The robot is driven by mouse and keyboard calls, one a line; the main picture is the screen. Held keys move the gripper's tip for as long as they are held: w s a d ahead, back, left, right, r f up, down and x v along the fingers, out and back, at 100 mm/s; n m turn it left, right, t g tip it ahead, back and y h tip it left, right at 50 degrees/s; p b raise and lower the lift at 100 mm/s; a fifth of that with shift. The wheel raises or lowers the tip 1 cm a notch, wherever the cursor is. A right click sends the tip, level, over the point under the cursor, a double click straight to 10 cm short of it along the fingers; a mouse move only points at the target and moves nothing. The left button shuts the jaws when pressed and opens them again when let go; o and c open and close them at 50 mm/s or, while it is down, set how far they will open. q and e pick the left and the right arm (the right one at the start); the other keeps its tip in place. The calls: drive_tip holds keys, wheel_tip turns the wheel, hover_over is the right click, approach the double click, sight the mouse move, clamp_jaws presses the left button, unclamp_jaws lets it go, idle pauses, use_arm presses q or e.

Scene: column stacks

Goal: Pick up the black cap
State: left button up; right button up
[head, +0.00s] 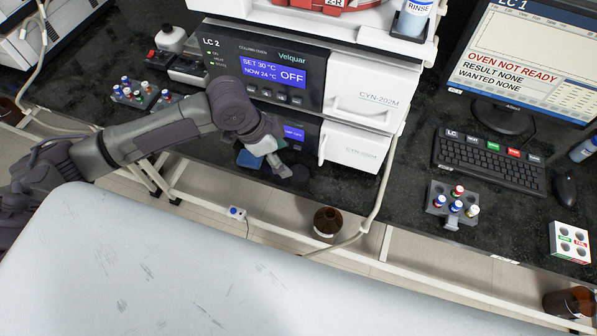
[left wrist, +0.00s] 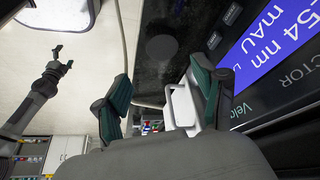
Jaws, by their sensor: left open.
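A flat, dark, round shape that looks like the black cap (head: 298,177) lies on the black bench top below the lower LC 2 unit. It also shows as a faint dark disc in the left wrist view (left wrist: 161,47). My left gripper (head: 273,158) is just left of it in the head view, near the bench's front edge. In the left wrist view its two green-padded fingers (left wrist: 160,100) stand wide apart with nothing held; the disc lies beyond them. My right gripper (left wrist: 64,60) seems to show small at the left of that view; its jaws are unclear.
The LC 2 stack (head: 270,65) rises behind the gripper, with a white handle (head: 322,147) close by. A blue pad (head: 249,159) lies left of it. An open brown bottle (head: 327,222) stands below the bench edge. A vial rack (head: 452,205) is at right.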

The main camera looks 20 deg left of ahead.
use_arm(q)
hover_over(300, 173)
drive_tip(key=s+a, duration=0.1)
drive_tip(key=a, duration=0.1)
drive_tip(key=f, duration=0.4)
drive_tip(key=shift+s+f, duration=0.2)
drive_tip(key=shift+f, duration=0.1)
drive_tip(key=shift+w+p+x, duration=0.1)
drive_tip(key=shift+p+x, duration=0.15)
drive_tip(key=shift+x, duration=1.05)
drive_tip(key=shift+w+p+x, duration=0.15)
drive_tip(key=shift+p+x, duration=0.05)
drive_tip(key=shift+x, duration=1.15)
drive_tip(key=c, duration=0.6)
drive_tip(key=shift+o, duration=0.2)
drive_tip(key=shift+r, duration=0.2)
drive_tip(key=shift+s+r+b, duration=0.1)
drive_tip(key=shift+r+b, duration=0.1)
drive_tip(key=shift+b, duration=0.1)
wheel_tip(300, 173, up, 6)
drive_tip(key=shift+r+b, duration=0.1)
drive_tip(key=shift+b, duration=0.2)
drive_tip(key=s, duration=0.6)
drive_tip(key=s+b, duration=0.1)
drive_tip(key=s, duration=0.6)
drive_tip(key=s+b, duration=0.1)
drive_tip(key=s, duration=0.5)
drive_tip(key=shift+s+a+r, duration=0.1)
drive_tip(key=shift+s+a, duration=0.2)
drive_tip(key=shift+s, duration=0.1)
